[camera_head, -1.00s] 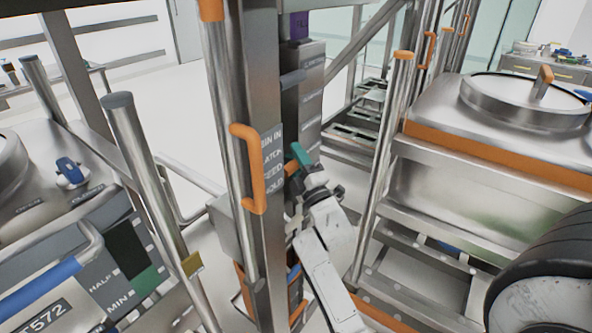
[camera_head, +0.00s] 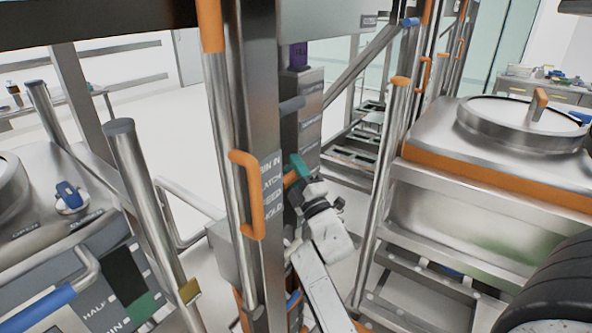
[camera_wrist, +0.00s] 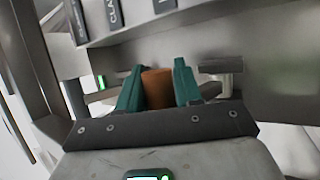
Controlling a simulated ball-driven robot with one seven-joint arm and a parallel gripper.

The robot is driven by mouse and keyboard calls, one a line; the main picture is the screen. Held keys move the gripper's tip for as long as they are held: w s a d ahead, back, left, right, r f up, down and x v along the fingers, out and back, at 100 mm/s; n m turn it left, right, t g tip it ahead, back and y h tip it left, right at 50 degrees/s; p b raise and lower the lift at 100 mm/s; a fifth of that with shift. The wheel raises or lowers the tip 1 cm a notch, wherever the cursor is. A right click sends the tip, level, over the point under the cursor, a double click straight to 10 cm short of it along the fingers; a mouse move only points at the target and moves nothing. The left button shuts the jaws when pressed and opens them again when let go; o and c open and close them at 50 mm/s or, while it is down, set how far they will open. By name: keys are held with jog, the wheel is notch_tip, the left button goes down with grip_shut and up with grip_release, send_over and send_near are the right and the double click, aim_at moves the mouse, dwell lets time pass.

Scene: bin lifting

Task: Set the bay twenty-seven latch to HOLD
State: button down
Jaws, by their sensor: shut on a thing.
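My gripper (camera_head: 298,168) has teal fingers and is beside the steel post, right of a sign (camera_head: 271,188) that reads roughly BIN IN, LATCH, FEED, HOLD; the FEED line is faint. In the wrist view, the fingers (camera_wrist: 158,88) are closed on an orange-brown cylindrical latch handle (camera_wrist: 157,90), one on each side. A bit of the orange handle (camera_head: 290,180) also shows between the post and my gripper. The post hides the rest of the latch, so its setting cannot be read. No bay number is legible.
An orange grab handle (camera_head: 247,195) stands out from the post, left of the sign. A grey box column (camera_head: 307,120) with labels is behind my gripper. A lidded steel bin (camera_head: 524,120) is on the right. A panel (camera_head: 110,290) with a blue-gripped bar is lower left.

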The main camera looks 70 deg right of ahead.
jog(key=shift+w+a+n+t, duration=0.3)
jog(key=shift+w+a+t, duration=0.1)
jog(key=shift+w+a, duration=0.3)
jog(key=c, duration=0.8)
grip_release()
jog(key=shift+w+y, duration=0.1)
jog(key=shift+y, duration=0.3)
jog(key=shift+c, duration=0.2)
jog(key=shift+a+f, duration=0.1)
jog(key=shift+s+a+f, duration=0.1)
jog(key=shift+s+f, duration=0.1)
jog(key=b+v, duration=0.5)
jog(key=v, duration=0.5)
jog(key=shift+s+d+h, duration=0.2)
jog(key=shift+s+h, duration=0.1)
jog(key=shift+s, duration=0.1)
jog(key=shift+d, duration=0.1)
